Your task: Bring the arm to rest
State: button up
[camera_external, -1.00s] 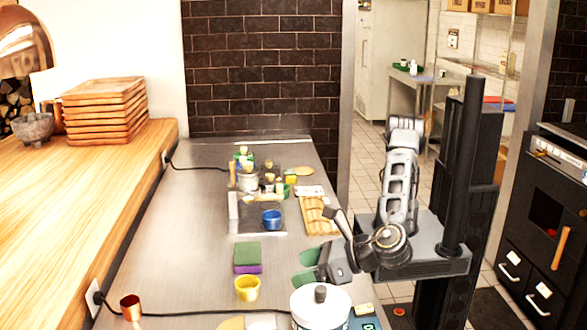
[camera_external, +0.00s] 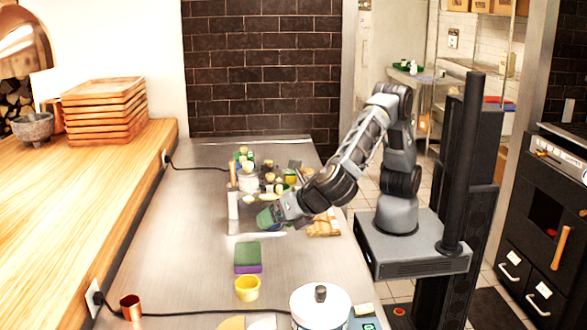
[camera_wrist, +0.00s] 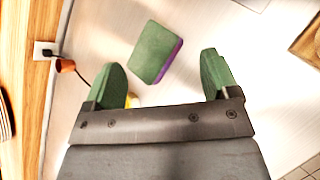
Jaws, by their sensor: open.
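My arm reaches out from its base over the steel counter (camera_external: 185,240). In the external view my gripper (camera_external: 268,216) hangs above the counter, in front of the grey tray (camera_external: 233,222). In the wrist view my gripper (camera_wrist: 162,70) shows two green fingertips set wide apart, with nothing held between them. A green and purple sponge (camera_wrist: 155,52) lies on the counter below and beyond the fingers. In the external view the sponge (camera_external: 247,256) is nearer the camera than the gripper.
A yellow cup (camera_external: 247,288), a white lidded pot (camera_external: 320,308) and a copper cup (camera_external: 131,307) stand near the front. Several small items crowd the back, and the wooden board (camera_external: 325,225) is partly hidden by my arm. Bare counter lies left of the sponge.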

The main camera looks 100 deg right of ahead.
jog(key=s+d+r+m+g+y+p, duration=0.1)
jog(key=s+d+m+g, duration=0.1)
jog(key=d+m, duration=0.6)
jog(key=s+d+r+m+g, duration=0.2)
jog(key=s+d+m+g, duration=0.1)
jog(key=d, duration=1)
jog(key=s+d+f+m+y+p, duration=0.1)
jog(key=s+d+m+y, duration=0.3)
jog(key=s+d+m, duration=0.5)
jog(key=s+f+m, duration=0.1)
jog(key=s+m, duration=0.1)
jog(key=m, duration=0.2)
